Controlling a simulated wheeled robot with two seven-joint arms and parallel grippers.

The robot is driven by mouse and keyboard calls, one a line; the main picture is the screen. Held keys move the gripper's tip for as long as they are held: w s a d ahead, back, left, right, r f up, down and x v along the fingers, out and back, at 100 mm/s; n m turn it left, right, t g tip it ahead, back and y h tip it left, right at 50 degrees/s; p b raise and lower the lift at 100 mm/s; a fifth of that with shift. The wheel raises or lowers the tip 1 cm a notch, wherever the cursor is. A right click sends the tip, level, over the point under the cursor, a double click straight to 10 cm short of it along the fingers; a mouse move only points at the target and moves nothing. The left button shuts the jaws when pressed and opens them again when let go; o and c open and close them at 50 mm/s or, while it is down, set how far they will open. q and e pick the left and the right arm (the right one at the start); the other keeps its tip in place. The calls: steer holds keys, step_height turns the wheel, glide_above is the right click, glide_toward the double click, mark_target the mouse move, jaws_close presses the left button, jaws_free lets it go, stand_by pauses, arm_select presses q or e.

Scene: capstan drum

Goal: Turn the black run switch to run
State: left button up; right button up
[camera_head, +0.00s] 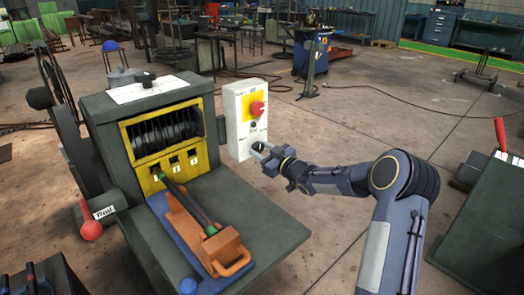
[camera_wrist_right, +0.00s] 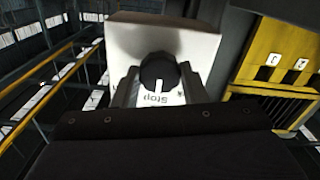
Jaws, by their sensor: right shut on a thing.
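The black run switch (camera_wrist_right: 158,72) is a round knob with a white mark, on the lower part of a white control box (camera_head: 234,140). The word "stop" shows beside it in the right wrist view, and the white mark is close to that word. My right gripper (camera_head: 262,150) reaches the box from the right. In the right wrist view its two fingers (camera_wrist_right: 158,88) stand either side of the knob, shut on it. In the head view the gripper partly hides the knob. My left gripper is not in view.
A red knob (camera_head: 257,108) on a yellow plate sits above the switch. The dark green machine (camera_head: 95,110) with a yellow-framed drum (camera_head: 165,132) stands left of the box. An orange-handled tool (camera_head: 205,235) lies on its shelf. Open floor lies right of the box.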

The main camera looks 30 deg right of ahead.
steer(key=m+p, duration=0.2)
steer(key=m, duration=0.2)
steer(key=shift+r+p, duration=0.1)
steer(key=shift+p, duration=0.2)
steer(key=m+p, duration=0.1)
steer(key=m, duration=0.2)
steer(key=shift+p, duration=0.3)
steer(key=shift+m+p, duration=0.45)
steer(key=shift+m, duration=0.85)
steer(key=o, duration=1)
steer(key=v, duration=0.8)
steer(key=shift+b, duration=0.3)
